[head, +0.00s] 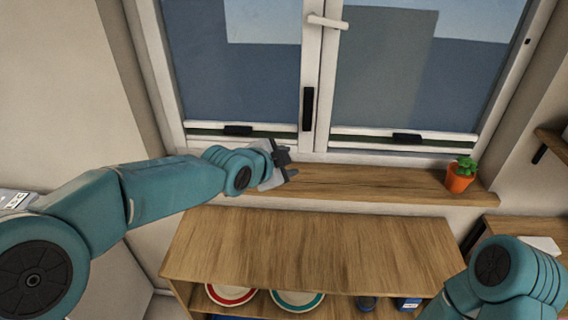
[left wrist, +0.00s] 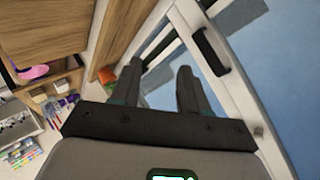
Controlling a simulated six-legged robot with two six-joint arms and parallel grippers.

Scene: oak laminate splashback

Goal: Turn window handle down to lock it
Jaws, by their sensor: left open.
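The white window handle (head: 327,21) sits on the central white frame at the top of the head view. Its lever lies roughly horizontal, pointing right. My left gripper (head: 289,162) is open and empty, well below the handle, just above the windowsill and in front of the lower frame. In the left wrist view its two dark fingers (left wrist: 158,88) stand apart with nothing between them. I cannot make out the white handle for certain in that view. My right gripper is out of view; only part of the right arm shows at lower right.
A black vertical pull (head: 308,108) is on the central frame; it also shows in the left wrist view (left wrist: 210,52). A potted plant (head: 461,176) stands at the right of the wooden sill (head: 380,184). A wooden shelf unit (head: 320,245) with plates is below.

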